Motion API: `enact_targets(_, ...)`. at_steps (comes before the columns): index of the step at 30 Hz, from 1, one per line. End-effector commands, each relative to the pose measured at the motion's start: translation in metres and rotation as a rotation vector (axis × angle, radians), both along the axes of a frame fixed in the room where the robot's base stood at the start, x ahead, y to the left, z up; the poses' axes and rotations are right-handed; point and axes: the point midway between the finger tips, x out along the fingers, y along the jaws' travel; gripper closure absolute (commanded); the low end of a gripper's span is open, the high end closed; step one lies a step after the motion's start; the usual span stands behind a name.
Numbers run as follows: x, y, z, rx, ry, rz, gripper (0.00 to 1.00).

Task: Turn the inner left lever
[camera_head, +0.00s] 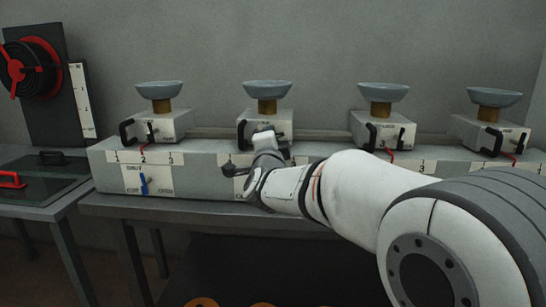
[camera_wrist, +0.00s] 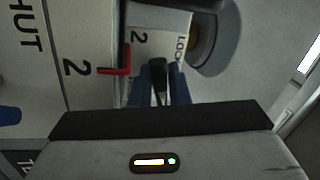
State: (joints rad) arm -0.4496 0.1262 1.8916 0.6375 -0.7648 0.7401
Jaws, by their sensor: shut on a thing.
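The second box from the left (camera_head: 278,122) carries a grey bowl on a brass stem and stands on the long grey bench unit (camera_head: 205,176). In the wrist view, the blue fingers of my gripper (camera_wrist: 161,88) are shut on a dark lever (camera_wrist: 159,68) at the front of this box. A white label with "2" and "Lock" (camera_wrist: 155,37) lies just beyond the fingertips. A red pointer (camera_wrist: 115,71) is left of the fingers, beside a larger "2". In the head view, my gripper (camera_head: 268,141) reaches the box front and hides the lever and fingertips.
Similar boxes with bowls stand left (camera_head: 157,127) and right (camera_head: 384,130) along the bench. A blue lever (camera_head: 144,184) is on the bench's left front. A left table holds a panel with a red handle (camera_head: 12,180). My arm covers the right front.

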Motion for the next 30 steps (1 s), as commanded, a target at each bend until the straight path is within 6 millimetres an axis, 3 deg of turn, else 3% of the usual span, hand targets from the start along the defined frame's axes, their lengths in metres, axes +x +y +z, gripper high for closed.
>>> enact_targets(12,0.0000,-0.0002,-0.0017,0.222,-0.007,0.000,1.00)
enact_targets(30,0.0003,-0.0005,0.0004,0.265,-0.009,-0.001,1.00)
